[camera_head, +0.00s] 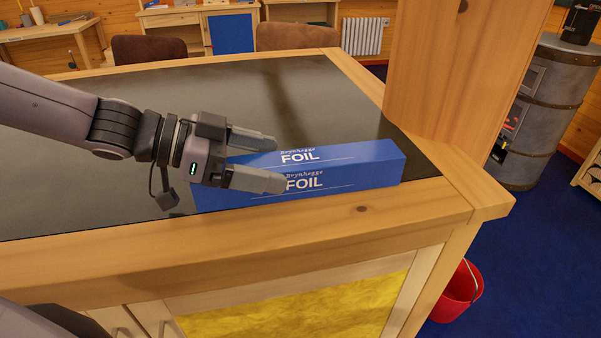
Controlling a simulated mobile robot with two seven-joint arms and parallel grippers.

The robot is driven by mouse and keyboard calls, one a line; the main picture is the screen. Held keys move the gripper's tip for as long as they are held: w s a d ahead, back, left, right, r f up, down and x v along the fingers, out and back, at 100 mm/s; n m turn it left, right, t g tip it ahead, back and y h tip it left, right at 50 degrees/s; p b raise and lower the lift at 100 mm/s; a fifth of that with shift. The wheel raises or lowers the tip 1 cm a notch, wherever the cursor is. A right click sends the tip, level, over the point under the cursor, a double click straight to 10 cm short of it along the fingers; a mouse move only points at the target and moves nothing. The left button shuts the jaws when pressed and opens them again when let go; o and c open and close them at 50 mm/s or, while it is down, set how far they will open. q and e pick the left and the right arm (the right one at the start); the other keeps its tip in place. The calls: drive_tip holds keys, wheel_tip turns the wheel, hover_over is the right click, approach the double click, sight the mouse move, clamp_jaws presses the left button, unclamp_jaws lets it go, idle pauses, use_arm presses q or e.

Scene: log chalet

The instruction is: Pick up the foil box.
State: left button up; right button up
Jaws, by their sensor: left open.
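The foil box (350,168) is a long blue carton with white "FOIL" lettering. It lies on the dark counter top (300,95), along the near wooden edge. My left gripper (280,162) comes in from the left and is open. Its two fingers point right, over the left part of the box, one towards the far side and one towards the near side. They hide part of the box's left end. I cannot tell whether the fingers touch the box. My right gripper is not in view.
A thick wooden post (455,65) rises at the counter's right, close behind the box's right end. A grey stove (545,105) stands further right, and a red bucket (460,290) is on the blue floor. Chairs (150,48) stand behind the counter. The counter top behind the box is clear.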

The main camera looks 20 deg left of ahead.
use_arm(q)
drive_tip(key=c, duration=1.2)
